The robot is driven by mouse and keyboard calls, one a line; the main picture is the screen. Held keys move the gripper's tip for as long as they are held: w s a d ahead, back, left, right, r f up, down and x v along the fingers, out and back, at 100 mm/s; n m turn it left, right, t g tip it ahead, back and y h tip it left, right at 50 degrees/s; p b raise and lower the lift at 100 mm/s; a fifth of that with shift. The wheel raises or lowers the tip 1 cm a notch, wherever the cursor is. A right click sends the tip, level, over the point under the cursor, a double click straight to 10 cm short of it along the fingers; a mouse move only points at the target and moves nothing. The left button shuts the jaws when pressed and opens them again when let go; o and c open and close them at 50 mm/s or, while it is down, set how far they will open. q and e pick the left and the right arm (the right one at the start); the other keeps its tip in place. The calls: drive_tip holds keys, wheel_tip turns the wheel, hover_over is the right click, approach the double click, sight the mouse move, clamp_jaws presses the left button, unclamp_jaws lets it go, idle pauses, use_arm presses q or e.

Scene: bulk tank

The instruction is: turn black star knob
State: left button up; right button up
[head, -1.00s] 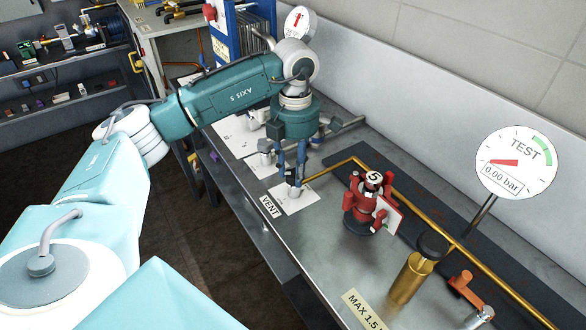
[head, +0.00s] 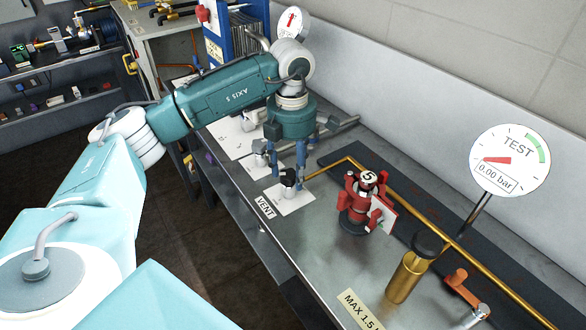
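A small black knob (head: 289,178) on a light stem stands on a white plate (head: 292,203) behind the VENT label (head: 264,207). Its star shape is too small to make out. My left gripper (head: 287,176) comes down from above, with its blue fingers spread on either side of the knob. A gap shows between the fingers and the knob, so the gripper looks open. My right gripper is not in view.
A red valve marked 5 (head: 362,203) stands to the right of the gripper. A brass cylinder with a black cap (head: 408,278), an orange lever (head: 460,284) and a brass pipe (head: 415,211) lie further right. The TEST gauge (head: 510,160) reads 0.00 bar.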

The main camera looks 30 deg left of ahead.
sight(292, 173)
use_arm(q)
drive_tip(key=shift+a, duration=0.1)
drive_tip(key=shift+r, duration=0.15)
wheel_tip(292, 173, up, 12)
idle(0.3)
idle(0.4)
